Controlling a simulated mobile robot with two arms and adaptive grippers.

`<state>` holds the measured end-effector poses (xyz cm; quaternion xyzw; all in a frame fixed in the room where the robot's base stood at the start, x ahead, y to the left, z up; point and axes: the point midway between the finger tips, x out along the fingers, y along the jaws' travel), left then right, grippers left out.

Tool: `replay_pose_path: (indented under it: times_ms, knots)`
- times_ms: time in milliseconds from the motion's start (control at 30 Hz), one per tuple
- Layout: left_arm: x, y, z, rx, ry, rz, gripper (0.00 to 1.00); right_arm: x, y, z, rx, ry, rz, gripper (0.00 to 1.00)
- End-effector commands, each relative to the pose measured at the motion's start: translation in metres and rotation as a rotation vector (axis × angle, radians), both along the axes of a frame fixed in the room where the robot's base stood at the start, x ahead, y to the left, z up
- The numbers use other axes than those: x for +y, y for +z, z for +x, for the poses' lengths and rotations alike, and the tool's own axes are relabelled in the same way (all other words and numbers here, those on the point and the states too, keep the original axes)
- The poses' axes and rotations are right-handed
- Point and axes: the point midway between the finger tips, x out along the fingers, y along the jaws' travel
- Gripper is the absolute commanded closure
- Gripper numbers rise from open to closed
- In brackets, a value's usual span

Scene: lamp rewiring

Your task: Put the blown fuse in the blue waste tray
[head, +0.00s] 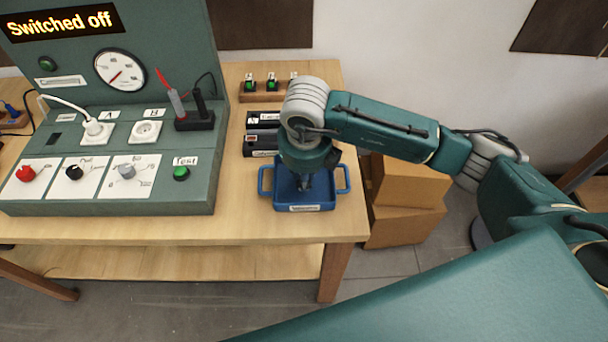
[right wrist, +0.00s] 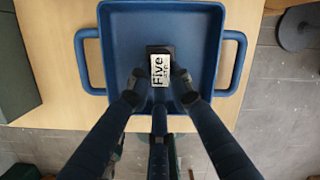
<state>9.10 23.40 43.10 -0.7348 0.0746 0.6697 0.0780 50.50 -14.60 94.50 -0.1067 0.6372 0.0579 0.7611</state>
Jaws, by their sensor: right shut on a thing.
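The blue waste tray (head: 326,199) stands at the right front corner of the bench, with a handle on each side and a white label on its front. My right gripper (head: 303,184) points straight down over it. In the right wrist view my right gripper (right wrist: 158,80) is shut on a dark fuse with a white label reading "Five" (right wrist: 158,68). The fuse is within the outline of the tray (right wrist: 112,45); whether it touches the floor of the tray I cannot tell. My left gripper is not in view.
A green test panel (head: 145,195) with a gauge, sockets and knobs fills the bench's left; its display reads "Switched off". Dark labelled boxes (head: 262,135) lie behind the tray. A wooden rack with green-topped pieces (head: 262,92) stands further back. Cardboard boxes (head: 405,205) stand right of the bench.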

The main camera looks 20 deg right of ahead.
Motion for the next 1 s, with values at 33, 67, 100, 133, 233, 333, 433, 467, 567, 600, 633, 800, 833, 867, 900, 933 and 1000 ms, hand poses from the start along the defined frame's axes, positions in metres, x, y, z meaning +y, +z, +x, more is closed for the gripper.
replay_pose_path:
  times_ms: [33,67,100,133,233,333,433,467,567,600,633,800,833,867,900,933,1000]
  knots:
    - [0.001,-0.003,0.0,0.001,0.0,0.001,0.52,0.0,-0.002,0.0,0.0,0.0,0.0,0.79]
    - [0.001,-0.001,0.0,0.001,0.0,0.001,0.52,0.0,-0.001,0.0,0.0,0.0,0.0,0.72]
    - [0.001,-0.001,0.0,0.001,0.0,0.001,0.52,0.0,-0.001,0.0,0.0,0.0,0.0,0.65]
    - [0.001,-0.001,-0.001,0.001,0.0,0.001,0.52,0.0,-0.001,0.0,0.0,0.0,0.0,0.62]
    - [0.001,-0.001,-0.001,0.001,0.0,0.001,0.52,0.0,-0.001,0.0,0.001,0.0,0.0,0.62]
    - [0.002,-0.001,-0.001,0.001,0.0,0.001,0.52,0.0,-0.001,0.0,0.001,0.0,0.0,0.62]
    - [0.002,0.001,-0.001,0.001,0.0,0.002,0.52,0.0,0.001,0.0,0.001,0.0,0.0,0.62]
    - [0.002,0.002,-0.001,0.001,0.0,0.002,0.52,0.0,0.002,0.0,0.001,0.0,0.0,0.62]
    - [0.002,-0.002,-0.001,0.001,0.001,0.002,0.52,0.001,0.009,0.0,-0.003,0.0,0.002,0.62]
    - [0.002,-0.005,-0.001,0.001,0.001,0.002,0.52,0.001,0.014,-0.001,-0.004,0.001,0.002,0.62]
    - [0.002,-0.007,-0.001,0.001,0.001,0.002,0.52,0.002,0.02,-0.002,-0.006,0.002,0.002,0.62]
    - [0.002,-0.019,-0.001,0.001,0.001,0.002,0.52,0.004,0.057,-0.009,-0.008,0.003,0.001,0.62]
    - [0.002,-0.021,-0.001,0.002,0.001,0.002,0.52,0.004,0.063,-0.01,-0.007,0.003,0.002,0.62]
    - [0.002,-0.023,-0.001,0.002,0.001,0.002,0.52,0.004,0.07,-0.011,-0.007,0.003,0.001,0.62]
    - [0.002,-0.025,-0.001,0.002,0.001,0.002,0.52,0.005,0.078,-0.013,-0.005,0.003,0.002,0.62]
    - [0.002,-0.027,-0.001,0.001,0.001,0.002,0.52,0.005,0.084,-0.014,-0.006,0.002,0.001,0.62]
    - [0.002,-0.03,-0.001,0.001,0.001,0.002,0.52,0.005,0.096,-0.017,-0.005,0.001,0.001,0.62]
